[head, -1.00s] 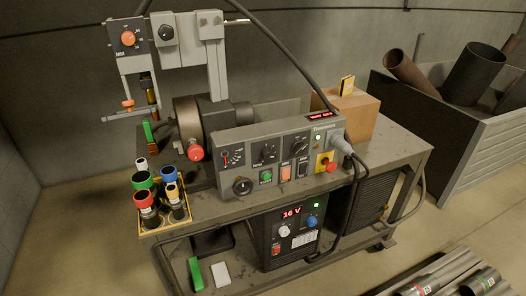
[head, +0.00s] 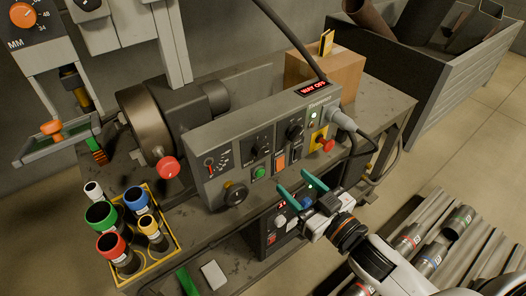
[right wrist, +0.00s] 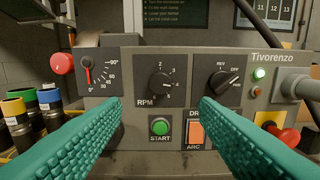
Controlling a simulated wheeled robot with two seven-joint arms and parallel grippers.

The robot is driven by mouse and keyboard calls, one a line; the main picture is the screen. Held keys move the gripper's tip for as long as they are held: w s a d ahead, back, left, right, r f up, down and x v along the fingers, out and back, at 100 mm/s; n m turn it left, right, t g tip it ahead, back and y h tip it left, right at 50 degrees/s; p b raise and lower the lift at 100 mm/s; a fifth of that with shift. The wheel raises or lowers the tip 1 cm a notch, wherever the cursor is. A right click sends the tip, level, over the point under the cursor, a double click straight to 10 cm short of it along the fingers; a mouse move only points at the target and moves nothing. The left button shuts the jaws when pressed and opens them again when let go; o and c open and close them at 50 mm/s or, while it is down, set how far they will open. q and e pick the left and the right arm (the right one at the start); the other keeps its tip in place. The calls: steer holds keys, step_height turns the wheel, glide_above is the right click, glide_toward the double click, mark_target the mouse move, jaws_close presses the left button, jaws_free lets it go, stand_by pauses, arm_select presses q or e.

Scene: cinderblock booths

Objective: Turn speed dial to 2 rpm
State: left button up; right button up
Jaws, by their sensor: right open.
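The speed dial is a black knob marked RPM on the grey control panel, seen in the right wrist view (right wrist: 160,84) and the head view (head: 259,142). Its pointer appears turned to the lower right, towards the higher numbers; the exact setting is hard to read. My right gripper (head: 298,189) has teal fingers, open and empty, in front of the panel. In the right wrist view its fingers (right wrist: 160,115) spread either side of the dial, nearer the camera, with none touching it. My left gripper is not in view.
Below the dial are a green START button (right wrist: 160,127) and an orange switch (right wrist: 195,132). A REV/OFF/FWD selector (right wrist: 225,84) sits to its right and an angle gauge (right wrist: 98,74) to its left. A red emergency button (head: 325,145) sticks out at the panel's right.

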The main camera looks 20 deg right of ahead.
mark_target(263, 153)
steer(key=p+x, duration=0.1)
steer(key=x, duration=0.9)
steer(key=shift+w+a+f, duration=0.1)
steer(key=shift+w, duration=0.3)
steer(key=shift+c, duration=0.3)
steer(key=c, duration=0.9)
